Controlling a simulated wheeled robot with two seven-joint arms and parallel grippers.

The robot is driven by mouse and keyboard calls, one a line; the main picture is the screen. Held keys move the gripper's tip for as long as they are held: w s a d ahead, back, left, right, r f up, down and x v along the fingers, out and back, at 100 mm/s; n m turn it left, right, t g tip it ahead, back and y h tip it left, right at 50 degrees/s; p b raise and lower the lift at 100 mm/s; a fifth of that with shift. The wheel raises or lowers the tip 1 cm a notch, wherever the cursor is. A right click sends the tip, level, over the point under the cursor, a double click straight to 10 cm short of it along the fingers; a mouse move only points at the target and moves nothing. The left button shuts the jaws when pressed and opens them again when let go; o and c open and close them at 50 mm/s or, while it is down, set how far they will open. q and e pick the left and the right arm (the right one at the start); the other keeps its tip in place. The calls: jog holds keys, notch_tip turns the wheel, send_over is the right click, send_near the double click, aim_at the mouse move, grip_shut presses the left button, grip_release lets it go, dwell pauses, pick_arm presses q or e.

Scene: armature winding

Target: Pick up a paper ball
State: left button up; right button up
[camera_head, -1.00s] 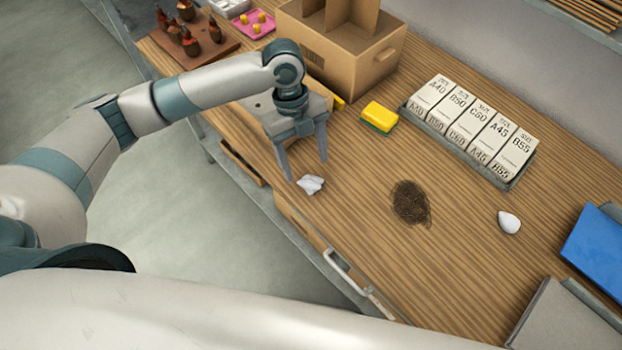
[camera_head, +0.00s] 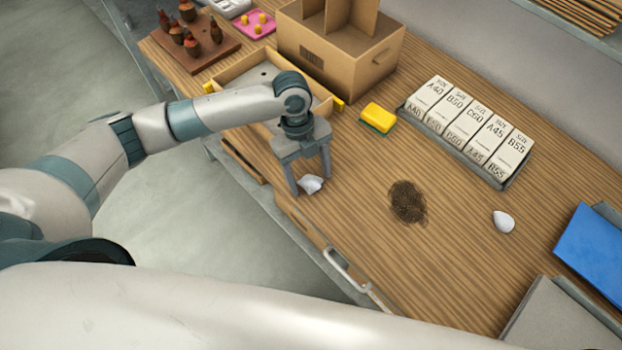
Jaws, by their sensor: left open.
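A crumpled white paper ball (camera_head: 311,184) lies on the wooden table near its front edge. My left gripper (camera_head: 311,186) points down over it with its jaws open, one finger to the left of the ball and one to the right. I cannot tell whether either finger touches it. A second white, rounded lump (camera_head: 503,222) lies on the right part of the table. My right gripper is not in view.
A dark patch of debris (camera_head: 408,202) lies mid-table. A yellow-green sponge (camera_head: 378,118), a row of labelled boxes (camera_head: 468,128), a cardboard box (camera_head: 340,50) and a shallow wooden tray (camera_head: 240,70) stand behind. A blue folder (camera_head: 590,245) lies at right.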

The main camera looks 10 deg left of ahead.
aim_at(314, 183)
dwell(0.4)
pick_arm(q)
jog(key=c, duration=1.2)
jog(key=shift+c, duration=0.3)
jog(key=shift+r+b, duration=0.3)
jog(key=shift+r, duration=0.15)
jog(key=r, duration=0.1)
jog(key=r+b, duration=0.1)
jog(key=r, duration=0.1)
jog(key=shift+s+d+r, duration=0.1)
jog(key=shift+d+r, duration=0.05)
jog(key=shift+d, duration=0.05)
jog(key=s+d+r+b, duration=0.2)
jog(key=s+d+r, duration=0.4)
jog(key=s+d, duration=0.1)
jog(key=shift+s+d+r+b, duration=0.35)
jog(key=shift+d+r, duration=0.05)
jog(key=shift+d, duration=0.25)
